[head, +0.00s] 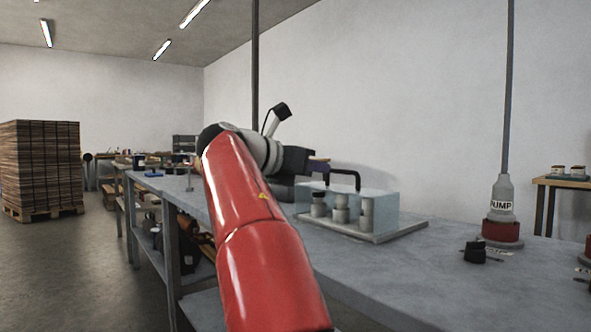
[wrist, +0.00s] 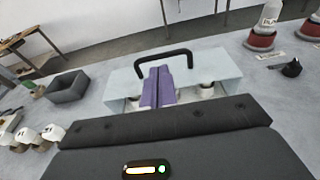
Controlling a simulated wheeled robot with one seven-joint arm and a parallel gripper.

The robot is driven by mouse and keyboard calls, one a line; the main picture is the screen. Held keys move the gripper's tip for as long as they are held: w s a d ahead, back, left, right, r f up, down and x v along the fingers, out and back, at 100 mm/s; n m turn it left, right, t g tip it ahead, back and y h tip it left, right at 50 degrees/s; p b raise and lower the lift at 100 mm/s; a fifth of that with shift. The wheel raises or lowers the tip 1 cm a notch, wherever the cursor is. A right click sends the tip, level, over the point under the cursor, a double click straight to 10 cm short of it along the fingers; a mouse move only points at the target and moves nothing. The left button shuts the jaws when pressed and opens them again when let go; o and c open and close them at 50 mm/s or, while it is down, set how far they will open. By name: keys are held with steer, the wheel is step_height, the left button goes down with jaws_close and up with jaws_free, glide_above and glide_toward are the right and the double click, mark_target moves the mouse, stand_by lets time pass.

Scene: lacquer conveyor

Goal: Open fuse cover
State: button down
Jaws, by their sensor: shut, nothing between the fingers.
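The fuse cover (head: 386,222) is a clear, pale-blue box with a black bar handle (head: 347,173) on top. It sits closed over several grey-white fuses (head: 340,208) on a flat base plate. The cover (wrist: 218,66) and its handle (wrist: 165,54) also show in the wrist view. My gripper (wrist: 158,74) has purple fingers, pressed together and empty. In the wrist view they overlap the cover just in front of the handle. In the head view my gripper (head: 322,166) is left of the handle. Whether the fingers touch the cover I cannot tell.
The grey workbench (head: 400,262) carries a red-based pump post (head: 502,210) and a black knob (head: 475,252) right of the cover. In the wrist view, an open dark-grey bin (wrist: 67,88) and several loose white-topped cylinders (wrist: 28,135) are at left. The bench front is clear.

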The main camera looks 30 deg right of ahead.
mark_target(340, 172)
steer(key=shift+x, duration=1.95)
steer(key=shift+f, duration=0.1)
steer(key=r+p+x, duration=0.2)
steer(key=p+x, duration=0.6)
steer(key=x, duration=0.2)
steer(key=shift+d, duration=0.5)
steer(key=shift+r, duration=0.1)
